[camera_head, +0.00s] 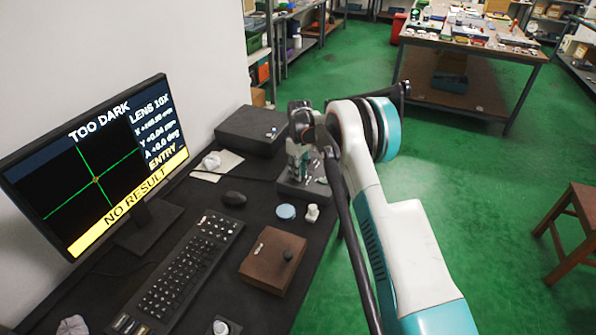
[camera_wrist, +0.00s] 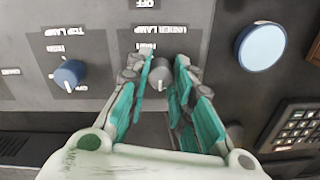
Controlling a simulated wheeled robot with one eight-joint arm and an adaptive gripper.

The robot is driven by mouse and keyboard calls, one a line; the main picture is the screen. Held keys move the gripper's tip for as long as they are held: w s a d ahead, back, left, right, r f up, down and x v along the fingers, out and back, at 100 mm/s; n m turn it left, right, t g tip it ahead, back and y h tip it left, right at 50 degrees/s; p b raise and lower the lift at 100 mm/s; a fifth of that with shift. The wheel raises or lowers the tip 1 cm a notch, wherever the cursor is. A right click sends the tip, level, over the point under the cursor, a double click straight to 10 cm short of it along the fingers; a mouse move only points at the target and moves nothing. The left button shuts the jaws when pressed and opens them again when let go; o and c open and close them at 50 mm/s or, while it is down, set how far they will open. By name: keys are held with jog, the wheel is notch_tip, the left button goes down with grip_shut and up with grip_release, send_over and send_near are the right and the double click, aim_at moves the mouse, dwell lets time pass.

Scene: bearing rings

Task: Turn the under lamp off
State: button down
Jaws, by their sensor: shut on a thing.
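The under lamp knob (camera_wrist: 158,76) is a small grey dial on a dark panel (camera_wrist: 205,18), below upside-down lettering in the wrist view. My gripper (camera_wrist: 164,68) has its teal-padded fingers on either side of it and is shut on it. A light pointer mark shows on the knob's lower part; its exact setting is hard to read. A blue top lamp knob (camera_wrist: 70,73) sits to the left, apart from the fingers. In the head view my gripper (camera_head: 299,160) is over the grey instrument base (camera_head: 305,188), and the knob is hidden.
The monitor (camera_head: 95,165) reads "TOO DARK" and "NO RESULT". A keyboard (camera_head: 180,270), mouse (camera_head: 234,198), brown box (camera_head: 272,262) and pale blue disc (camera_head: 286,211) lie on the dark desk. A black box (camera_head: 250,130) stands behind.

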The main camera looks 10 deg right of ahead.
jog(key=shift+n, duration=0.3)
jog(key=c, duration=1.4)
grip_release()
jog(key=shift+o, duration=0.2)
jog(key=shift+r, duration=0.1)
notch_tip(320, 180, up, 12)
jog(key=shift+w+d, duration=0.15)
jog(key=shift+w, duration=0.05)
